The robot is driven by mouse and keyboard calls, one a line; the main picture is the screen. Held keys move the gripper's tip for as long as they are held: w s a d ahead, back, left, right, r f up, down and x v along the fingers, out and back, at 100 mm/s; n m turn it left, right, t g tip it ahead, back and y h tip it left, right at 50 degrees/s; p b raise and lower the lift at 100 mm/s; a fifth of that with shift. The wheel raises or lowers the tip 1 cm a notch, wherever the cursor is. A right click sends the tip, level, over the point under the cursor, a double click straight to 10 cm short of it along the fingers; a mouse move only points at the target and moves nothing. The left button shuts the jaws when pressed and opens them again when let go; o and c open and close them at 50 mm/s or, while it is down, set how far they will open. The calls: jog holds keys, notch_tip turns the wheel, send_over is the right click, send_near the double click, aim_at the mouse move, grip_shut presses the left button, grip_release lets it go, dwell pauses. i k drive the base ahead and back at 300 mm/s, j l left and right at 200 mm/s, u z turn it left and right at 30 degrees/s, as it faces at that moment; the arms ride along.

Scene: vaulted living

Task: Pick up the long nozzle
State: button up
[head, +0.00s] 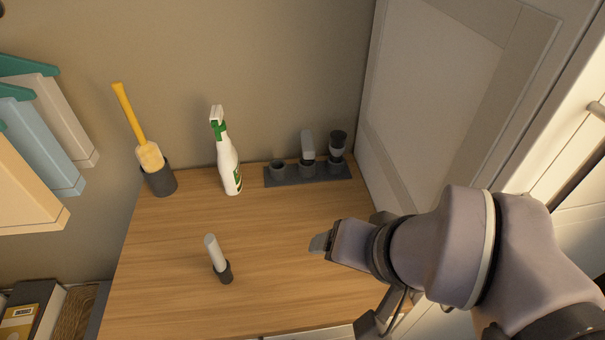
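My gripper (322,243) is over the right part of the wooden top and points left, apart from the nozzle. Its fingers are seen edge-on, so the gap between them does not show. Nothing is visibly held at its tip.
A dark rack (311,175) at the back holds two attachments and an empty-looking socket. A white and green spray bottle (230,168) and a dark cup (160,182) with a yellow-handled brush (131,115) stand left of it. A white cabinet door (440,85) rises at right.

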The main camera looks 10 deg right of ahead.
aim_at(221, 267)
jog(key=j+u, duration=0.25)
jog(key=u, duration=0.15)
jog(key=j+u, duration=0.2)
jog(key=u, duration=0.2)
jog(key=i+j+u, duration=0.15)
jog(key=u, duration=0.2)
